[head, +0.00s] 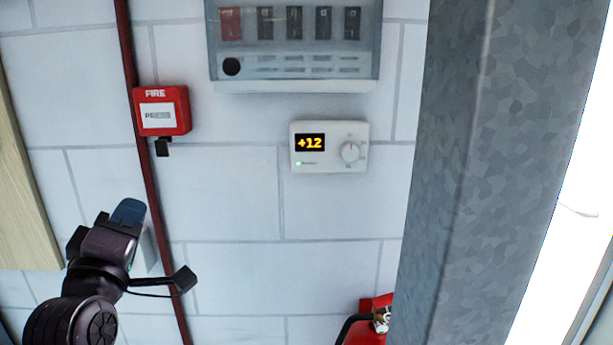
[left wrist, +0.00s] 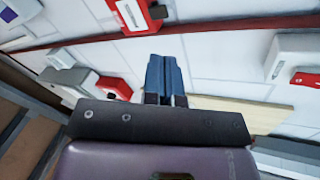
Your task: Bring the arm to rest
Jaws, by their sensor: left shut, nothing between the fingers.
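My left gripper (head: 129,211) is at the lower left of the head view, in front of the white block wall (head: 235,220). Its blue fingers also show in the left wrist view (left wrist: 164,75), pressed together with nothing between them. It is below the red fire call box (head: 162,110) and appears clear of it. A small pale box partly shows behind the gripper, and I cannot tell whether they touch. My right gripper is in neither view.
A thermostat (head: 329,147) reading +12 is on the wall under a breaker box (head: 293,45). A dark red pipe (head: 141,100) runs down the wall. A grey metal column (head: 465,170) stands at right. A fire extinguisher (head: 366,331) shows at the bottom. A wooden board (head: 22,190) is at left.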

